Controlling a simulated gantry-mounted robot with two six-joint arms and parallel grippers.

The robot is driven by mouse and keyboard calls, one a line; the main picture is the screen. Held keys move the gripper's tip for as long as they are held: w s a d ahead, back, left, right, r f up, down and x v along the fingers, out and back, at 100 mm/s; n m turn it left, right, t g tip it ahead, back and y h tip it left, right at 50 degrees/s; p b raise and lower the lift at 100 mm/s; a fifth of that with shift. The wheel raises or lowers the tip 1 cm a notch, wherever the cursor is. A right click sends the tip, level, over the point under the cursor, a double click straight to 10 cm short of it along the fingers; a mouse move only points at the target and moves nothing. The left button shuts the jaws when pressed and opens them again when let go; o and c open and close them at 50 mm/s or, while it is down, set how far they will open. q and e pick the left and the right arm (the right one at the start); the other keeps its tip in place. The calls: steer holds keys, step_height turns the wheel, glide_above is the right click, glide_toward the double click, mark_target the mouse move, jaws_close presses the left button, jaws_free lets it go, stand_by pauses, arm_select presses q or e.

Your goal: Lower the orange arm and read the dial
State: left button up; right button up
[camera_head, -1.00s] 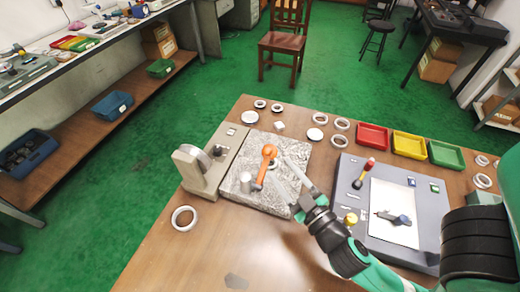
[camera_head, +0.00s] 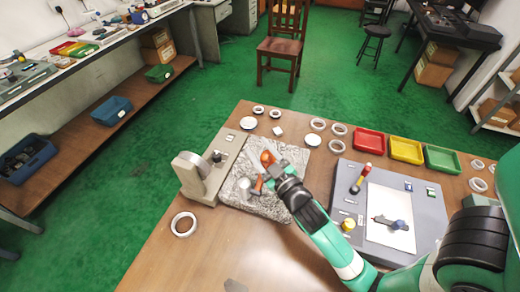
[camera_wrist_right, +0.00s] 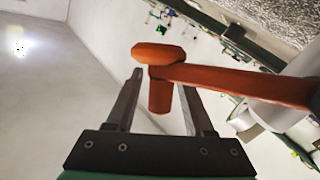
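The orange arm (camera_head: 267,158) stands over the speckled granite plate (camera_head: 232,190). In the right wrist view, the orange arm (camera_wrist_right: 235,82) runs from the right to a rounded end with a short peg (camera_wrist_right: 160,96). My right gripper (camera_wrist_right: 160,84) is open. The peg shows between its two fingers, with a gap on each side. In the head view, my right gripper (camera_head: 270,178) covers part of the orange arm. A grey fixture (camera_head: 196,180) carries a round part (camera_head: 217,156) that may be the dial; no reading is legible. My left gripper is not in view.
A metal ring (camera_head: 183,224) lies on the table near the fixture, and several rings lie behind the plate. Red (camera_head: 370,142), yellow (camera_head: 406,150) and green (camera_head: 443,159) trays stand at the back right. A grey panel (camera_head: 345,200) lies right of the plate.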

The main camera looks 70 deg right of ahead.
jaws_close()
stand_by(1.2)
